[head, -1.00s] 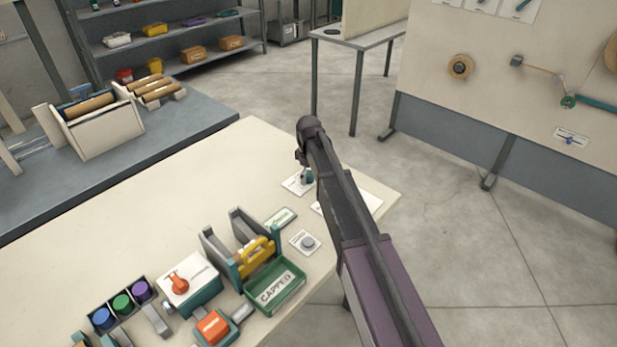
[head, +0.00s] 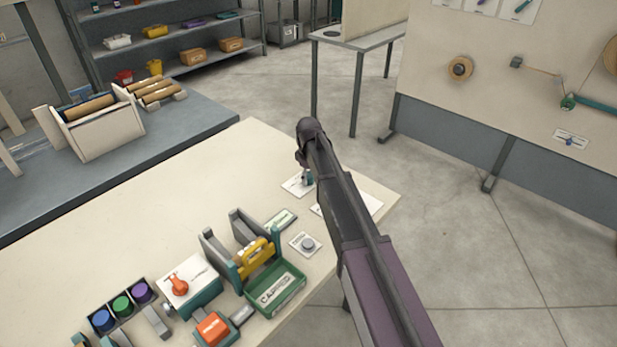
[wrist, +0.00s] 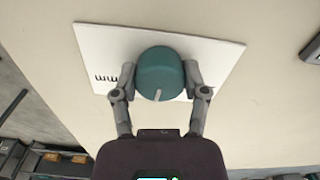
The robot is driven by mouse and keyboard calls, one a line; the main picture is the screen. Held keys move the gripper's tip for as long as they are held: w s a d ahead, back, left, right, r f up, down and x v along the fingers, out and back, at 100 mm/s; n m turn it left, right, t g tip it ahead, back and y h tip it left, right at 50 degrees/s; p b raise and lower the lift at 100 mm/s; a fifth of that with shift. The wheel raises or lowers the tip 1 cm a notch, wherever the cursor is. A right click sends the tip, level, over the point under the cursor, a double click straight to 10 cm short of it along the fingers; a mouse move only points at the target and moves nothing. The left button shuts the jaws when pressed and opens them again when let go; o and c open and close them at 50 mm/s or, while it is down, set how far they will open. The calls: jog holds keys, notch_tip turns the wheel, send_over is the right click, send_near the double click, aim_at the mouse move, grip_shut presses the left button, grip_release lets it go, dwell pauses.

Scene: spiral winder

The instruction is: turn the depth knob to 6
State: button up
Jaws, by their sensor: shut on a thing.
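The depth knob (wrist: 158,70) is a round teal knob with a pale pointer line on its side. In the wrist view it stands on a white plate (wrist: 105,45) printed with "mm" marks. My gripper (wrist: 160,77) has a finger on each side of the knob and is shut on it. The pointer line faces toward my palm. The dial's numbers are not visible, so the setting cannot be read. In the head view my arm partly covers the knob (head: 308,177) and its plate (head: 293,185) near the bench's far right corner.
The cream bench (head: 170,190) holds a green tray (head: 276,289), a grey button (head: 307,244), a box with an orange knob (head: 188,284) and several coloured caps. A second white card (head: 368,203) lies beside my arm. The bench's middle is clear.

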jog(key=m, duration=0.5)
jog(key=shift+s, duration=0.1)
jog(key=m, duration=0.6)
dwell(0.5)
jog(key=o, duration=1.1)
jog(key=shift+o, duration=0.2)
